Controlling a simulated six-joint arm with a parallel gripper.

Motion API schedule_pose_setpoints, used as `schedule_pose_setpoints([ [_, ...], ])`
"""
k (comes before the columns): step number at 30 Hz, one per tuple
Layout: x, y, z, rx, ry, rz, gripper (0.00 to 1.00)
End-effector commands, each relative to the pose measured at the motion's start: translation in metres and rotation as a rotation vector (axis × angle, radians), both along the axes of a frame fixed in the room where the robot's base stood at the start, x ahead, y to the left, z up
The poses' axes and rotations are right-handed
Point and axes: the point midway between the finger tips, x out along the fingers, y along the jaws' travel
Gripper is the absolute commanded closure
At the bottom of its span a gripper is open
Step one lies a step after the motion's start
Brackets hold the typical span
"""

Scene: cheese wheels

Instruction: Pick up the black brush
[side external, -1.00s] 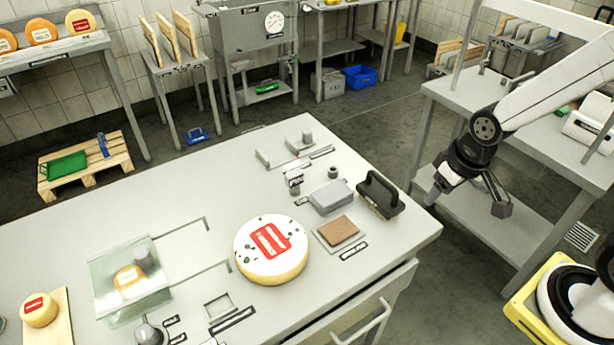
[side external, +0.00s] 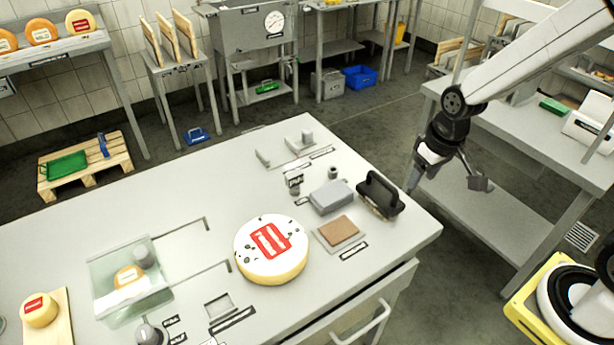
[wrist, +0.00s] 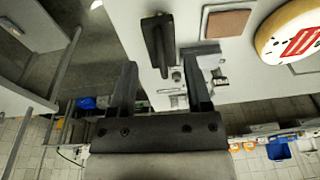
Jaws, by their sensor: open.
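The black brush (side external: 380,195) stands on the right edge of the grey table, its arched handle on top. It also shows in the wrist view (wrist: 158,42), just beyond and between the fingertips. My gripper (side external: 447,182) is open and empty, to the right of the brush and apart from it, past the table edge. In the wrist view my gripper (wrist: 165,58) has its two dark fingers spread wide.
Left of the brush are a grey block (side external: 331,197) and a brown pad (side external: 338,230) on a plate. A large cheese wheel (side external: 271,250) with a red label lies further left. A second table (side external: 500,120) stands behind my arm.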

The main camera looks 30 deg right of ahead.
Motion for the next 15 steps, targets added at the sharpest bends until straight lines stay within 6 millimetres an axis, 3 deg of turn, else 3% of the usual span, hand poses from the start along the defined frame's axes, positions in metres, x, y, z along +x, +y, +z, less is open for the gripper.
schedule_pose_setpoints([
  [9,0.068,-0.012,-0.015,0.097,0.106,0.006,0.37],
  [15,0.092,-0.017,-0.023,0.146,0.138,0.017,0.37],
])
